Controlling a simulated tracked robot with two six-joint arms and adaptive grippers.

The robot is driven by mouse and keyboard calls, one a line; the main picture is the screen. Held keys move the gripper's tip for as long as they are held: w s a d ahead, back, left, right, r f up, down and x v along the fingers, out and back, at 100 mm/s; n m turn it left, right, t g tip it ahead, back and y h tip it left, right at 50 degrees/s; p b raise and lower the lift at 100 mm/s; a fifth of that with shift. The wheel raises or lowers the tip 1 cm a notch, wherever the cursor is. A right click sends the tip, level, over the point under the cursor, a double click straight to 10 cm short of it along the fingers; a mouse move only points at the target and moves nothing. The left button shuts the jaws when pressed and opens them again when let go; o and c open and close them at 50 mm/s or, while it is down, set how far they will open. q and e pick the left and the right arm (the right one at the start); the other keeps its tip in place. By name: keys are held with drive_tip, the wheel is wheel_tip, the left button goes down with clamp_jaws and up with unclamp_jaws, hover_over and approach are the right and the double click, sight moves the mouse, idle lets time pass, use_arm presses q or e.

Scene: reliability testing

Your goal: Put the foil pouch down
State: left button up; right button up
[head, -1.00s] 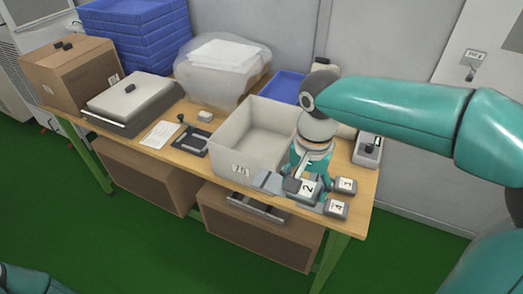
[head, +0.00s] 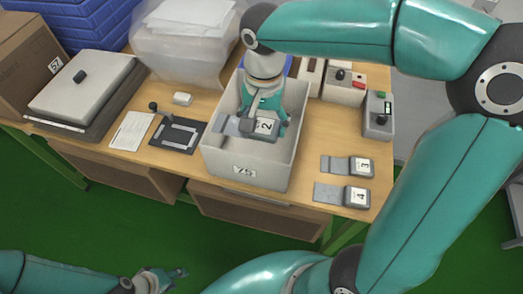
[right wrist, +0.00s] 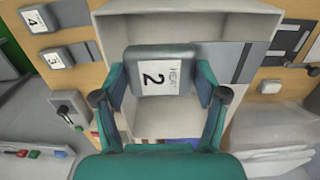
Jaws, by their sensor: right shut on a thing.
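The foil pouch (head: 264,127) is a grey piece with a white label marked 2 and a flat grey sheet out to one side.
Similar pieces marked 3 (head: 360,167) and 4 (head: 356,196) lie right of the bin. A control box (head: 378,118) stands behind them. Left of the bin are a dark fixture (head: 178,134), a paper sheet (head: 132,130) and a lidded grey case (head: 82,88).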

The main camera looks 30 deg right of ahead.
drive_tip(key=f, duration=1.3)
drive_tip(key=shift+s+d+b, duration=0.2)
drive_tip(key=shift+d+b, duration=0.1)
drive_tip(key=shift+f, duration=2.2)
drive_tip(key=shift+f+b, duration=0.25)
drive_tip(key=shift+b, duration=0.3)
drive_tip(key=o, duration=0.8)
drive_tip(key=shift+s+a, duration=0.1)
